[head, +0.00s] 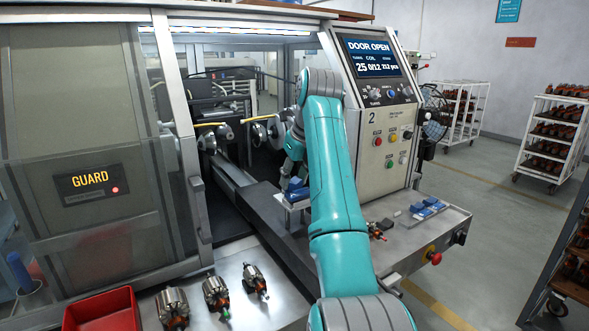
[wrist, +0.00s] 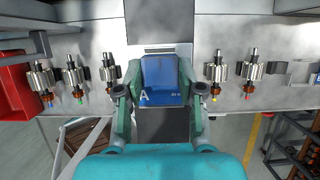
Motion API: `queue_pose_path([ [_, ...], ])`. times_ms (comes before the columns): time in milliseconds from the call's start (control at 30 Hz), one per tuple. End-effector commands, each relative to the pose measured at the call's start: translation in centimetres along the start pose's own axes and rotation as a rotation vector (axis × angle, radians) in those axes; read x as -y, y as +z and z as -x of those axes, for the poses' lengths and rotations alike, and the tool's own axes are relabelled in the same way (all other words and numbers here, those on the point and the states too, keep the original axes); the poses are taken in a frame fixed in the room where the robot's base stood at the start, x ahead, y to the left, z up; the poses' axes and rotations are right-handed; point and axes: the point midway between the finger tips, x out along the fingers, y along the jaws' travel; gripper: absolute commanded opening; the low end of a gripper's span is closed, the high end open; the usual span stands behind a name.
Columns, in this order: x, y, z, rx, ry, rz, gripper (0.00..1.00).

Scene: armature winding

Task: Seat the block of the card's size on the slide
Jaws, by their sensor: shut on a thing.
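A blue block marked A (wrist: 160,82) sits between the two fingers of my gripper (wrist: 161,68) in the wrist view, and the fingers are shut on its sides. In the head view the blue block (head: 297,187) shows beside my arm, at the slide (head: 262,206). My gripper (head: 294,172) is mostly hidden behind my arm there. I cannot tell whether the block is fully down on the slide. Other blue blocks (head: 428,207) lie on the right-hand bench. I cannot read any card.
The machine's screen (head: 373,57) reads DOOR OPEN. The guard door (head: 95,170) stands at the left. Several armatures (head: 216,292) lie on the front table beside a red tray (head: 103,312). Another armature (head: 377,231) lies right of my arm. Racks (head: 553,135) stand at the far right.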

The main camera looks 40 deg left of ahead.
Motion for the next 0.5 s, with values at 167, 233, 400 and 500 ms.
queue_pose_path([
  [167,0.0,-0.18,-0.44,0.001,-0.001,0.0,0.0],
  [233,0.0,-0.21,-0.51,0.001,-0.001,0.0,0.0],
  [400,0.0,-0.22,-0.54,0.001,-0.001,0.0,0.0],
  [500,0.0,-0.22,-0.54,0.001,-0.001,0.0,0.0],
])
